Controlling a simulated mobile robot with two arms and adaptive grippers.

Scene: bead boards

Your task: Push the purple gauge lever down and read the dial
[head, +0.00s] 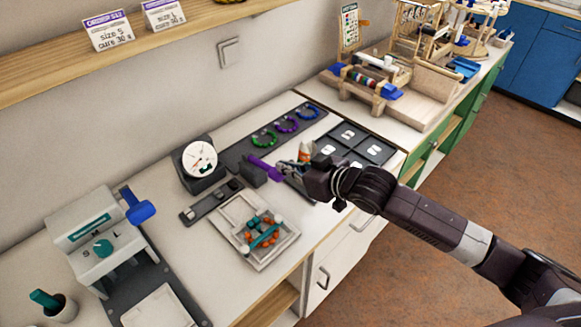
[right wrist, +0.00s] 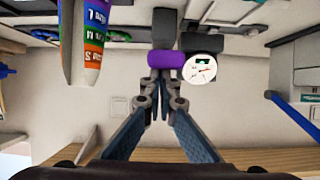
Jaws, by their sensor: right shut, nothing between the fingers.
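The purple gauge lever (head: 264,168) sticks out from a dark block beside the dial gauge (head: 199,159) on the counter. The dial has a white round face with a red mark; its reading is too small to tell. My right gripper (head: 286,167) is shut and empty at the lever's free end. In the right wrist view, which looks upside down, the closed fingertips (right wrist: 160,76) meet the purple lever (right wrist: 166,59) in the picture, with the dial (right wrist: 202,68) beside it. I cannot tell whether they touch. My left gripper is not in view.
A tray of orange and teal beads (head: 239,254) lies in front of the gauge. A dark board with bracelets (head: 239,152) lies behind. A black compartment tray (head: 378,143) and a striped cone (right wrist: 83,45) stand near my right gripper. A blue-handled machine (head: 85,240) is at left.

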